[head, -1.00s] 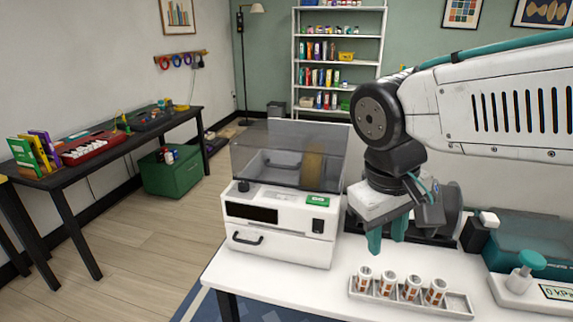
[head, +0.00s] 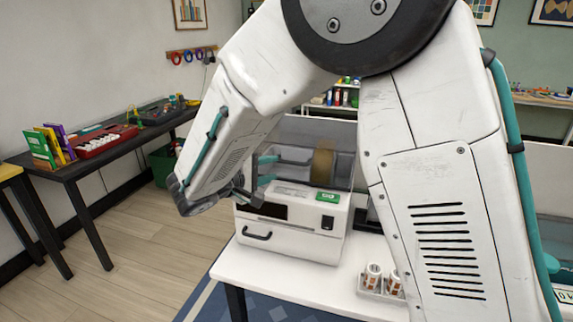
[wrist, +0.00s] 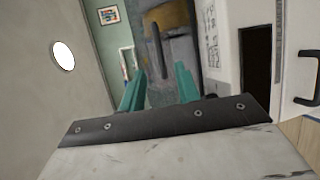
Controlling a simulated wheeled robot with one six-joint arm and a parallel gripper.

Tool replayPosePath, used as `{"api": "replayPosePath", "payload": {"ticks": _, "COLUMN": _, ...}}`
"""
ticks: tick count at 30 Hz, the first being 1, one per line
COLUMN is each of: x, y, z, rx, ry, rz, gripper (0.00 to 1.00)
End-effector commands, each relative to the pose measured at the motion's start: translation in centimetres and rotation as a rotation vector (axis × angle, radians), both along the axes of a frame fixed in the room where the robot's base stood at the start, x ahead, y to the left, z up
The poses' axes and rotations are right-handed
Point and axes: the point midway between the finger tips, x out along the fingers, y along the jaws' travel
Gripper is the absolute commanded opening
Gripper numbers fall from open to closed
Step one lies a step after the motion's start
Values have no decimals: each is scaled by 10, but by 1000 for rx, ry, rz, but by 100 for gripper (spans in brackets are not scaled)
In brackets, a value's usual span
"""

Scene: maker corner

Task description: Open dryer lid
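The dryer (head: 290,243) is a white box on the white table, with a smoky see-through lid (head: 342,160) on top. The lid looks shut, and a tan spool (head: 323,164) shows through it. In the wrist view, the lid's dark bar handle (wrist: 157,45) lies ahead, roughly between the fingertips. My gripper (head: 265,170) is open, its two teal fingers apart, in front of the lid. The gripper also shows in the wrist view (wrist: 158,88) with nothing clearly between its fingers. Contact with the handle cannot be told. My arm hides part of the lid.
A tray (head: 383,292) with small striped cups stands on the table right of the dryer, partly behind my arm. The dryer's front has a black drawer handle (head: 257,236). A dark bench (head: 70,172) with books and tools stands at the left.

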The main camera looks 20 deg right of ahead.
Motion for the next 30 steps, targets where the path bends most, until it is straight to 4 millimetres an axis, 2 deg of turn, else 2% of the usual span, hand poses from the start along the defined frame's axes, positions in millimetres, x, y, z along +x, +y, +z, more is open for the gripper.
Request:
{"api": "replayPosePath", "payload": {"ticks": 12, "x": 31, "y": -53, "z": -12, "rx": 0, "ry": 0, "rz": -4, "gripper": 32}}
{"api": "replayPosePath", "payload": {"ticks": 17, "x": 36, "y": -62, "z": -14, "rx": 1, "ry": 0, "rz": -3, "gripper": 32}}
{"api": "replayPosePath", "payload": {"ticks": 25, "x": 37, "y": -63, "z": -14, "rx": 1, "ry": 1, "rz": -2, "gripper": 32}}
{"api": "replayPosePath", "payload": {"ticks": 28, "x": 37, "y": -63, "z": -14, "rx": 1, "ry": 1, "rz": -2, "gripper": 5}}
{"api": "replayPosePath", "payload": {"ticks": 29, "x": 37, "y": -63, "z": -14, "rx": 1, "ry": 1, "rz": -2, "gripper": 0}}
{"api": "replayPosePath", "payload": {"ticks": 30, "x": 37, "y": -63, "z": -14, "rx": 1, "ry": 1, "rz": -2, "gripper": 0}}
